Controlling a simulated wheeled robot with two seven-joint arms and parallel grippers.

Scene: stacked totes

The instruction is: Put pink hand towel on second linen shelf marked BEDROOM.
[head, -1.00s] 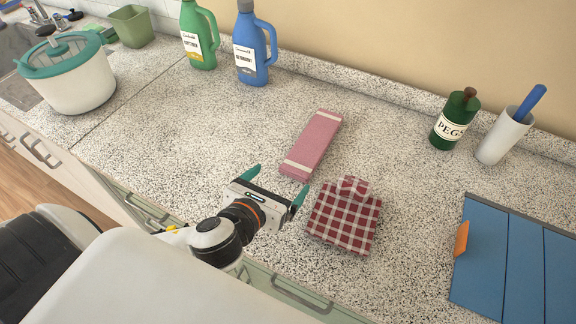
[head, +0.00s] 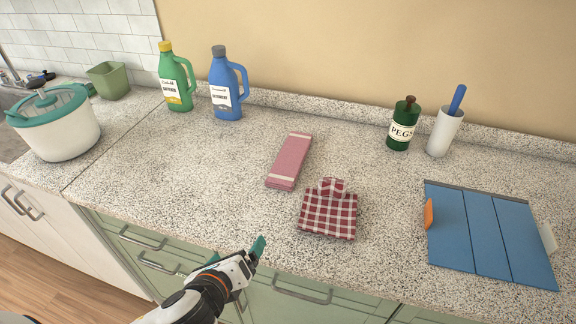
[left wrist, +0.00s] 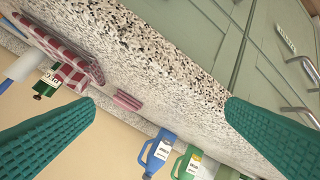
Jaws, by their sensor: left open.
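The pink hand towel (head: 290,161), folded into a strip with pale end bands, lies flat on the speckled counter. It also shows in the left wrist view (left wrist: 127,100), small and beyond the counter edge. My left gripper (head: 240,257) is at the counter's front edge, in front of and below the towel, apart from it. Its teal fingers (left wrist: 165,115) are spread wide with nothing between them. My right gripper is in neither view. No linen shelf marked BEDROOM shows.
A red checked cloth item (head: 328,214) lies right of the towel. A blue folding board (head: 485,235) lies at the right. A green bottle (head: 175,80), blue bottle (head: 225,90), PEGS jar (head: 402,128) and white cup (head: 443,135) stand along the back. A white tub (head: 60,130) is left.

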